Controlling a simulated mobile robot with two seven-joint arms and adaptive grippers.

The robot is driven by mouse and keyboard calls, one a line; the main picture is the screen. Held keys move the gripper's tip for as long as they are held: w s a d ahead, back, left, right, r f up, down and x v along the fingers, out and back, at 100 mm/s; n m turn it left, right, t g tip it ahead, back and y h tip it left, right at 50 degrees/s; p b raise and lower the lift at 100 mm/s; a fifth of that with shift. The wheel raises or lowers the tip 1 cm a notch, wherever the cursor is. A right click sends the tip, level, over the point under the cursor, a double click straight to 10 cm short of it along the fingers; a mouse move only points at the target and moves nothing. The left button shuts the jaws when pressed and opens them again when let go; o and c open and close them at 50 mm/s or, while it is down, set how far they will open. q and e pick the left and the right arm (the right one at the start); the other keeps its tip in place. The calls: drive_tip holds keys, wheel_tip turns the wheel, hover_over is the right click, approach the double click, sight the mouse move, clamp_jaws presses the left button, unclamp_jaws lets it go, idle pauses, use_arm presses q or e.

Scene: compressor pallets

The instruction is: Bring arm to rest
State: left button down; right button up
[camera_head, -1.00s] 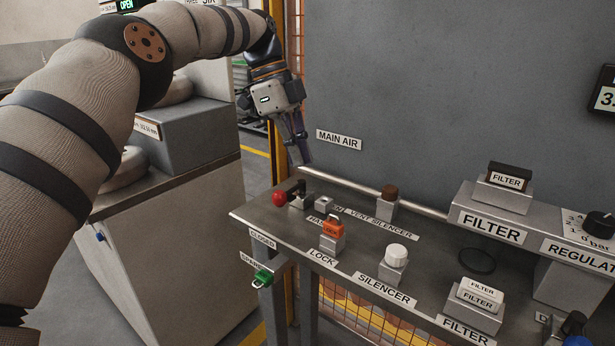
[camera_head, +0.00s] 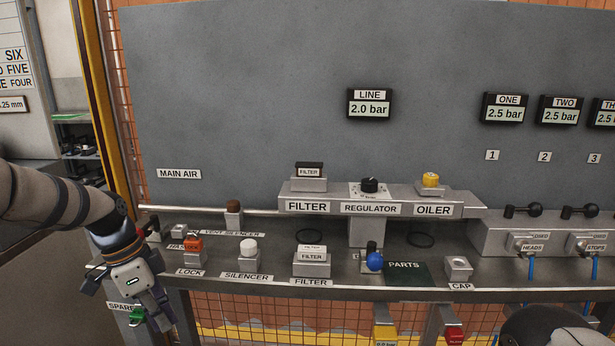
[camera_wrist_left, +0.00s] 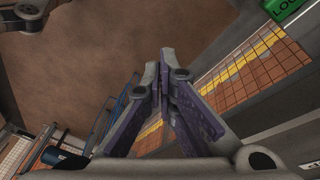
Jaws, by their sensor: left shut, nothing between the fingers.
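My left arm comes in from the left in the head view and hangs down at the bench's left end. My left gripper (camera_head: 162,322) points downward in front of the bench's front edge. In the left wrist view its two purple-padded fingers (camera_wrist_left: 167,85) are closed together with nothing between them. The gripper covers part of the SPARE label (camera_head: 120,307) and sits close beside a green lock (camera_head: 137,316). My right gripper is not in view.
A grey panel (camera_head: 270,100) stands behind. Yellow and red tags (camera_head: 384,333) hang below the front edge.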

use_arm(q)
drive_tip(key=s+d+f+n+g+y+p, duration=0.1)
drive_tip(key=s+d+f+n, duration=0.25)
drive_tip(key=s+f, duration=0.75)
drive_tip(key=s+d+f+n+p, duration=0.1)
drive_tip(key=s+d+f+n, duration=0.25)
drive_tip(key=s+f, duration=0.75)
drive_tip(key=s+a+r+n+y, duration=0.1)
drive_tip(key=s+r+n, duration=0.2)
drive_tip(key=s, duration=0.9)
drive_tip(key=s+a+r+n+g+y, duration=0.1)
drive_tip(key=s+r+n, duration=0.1)
drive_tip(key=s, duration=1.1)
drive_tip(key=shift+a+r+n+p, duration=0.3)
drive_tip(key=shift+a+r+n, duration=0.1)
drive_tip(key=shift+r, duration=0.3)
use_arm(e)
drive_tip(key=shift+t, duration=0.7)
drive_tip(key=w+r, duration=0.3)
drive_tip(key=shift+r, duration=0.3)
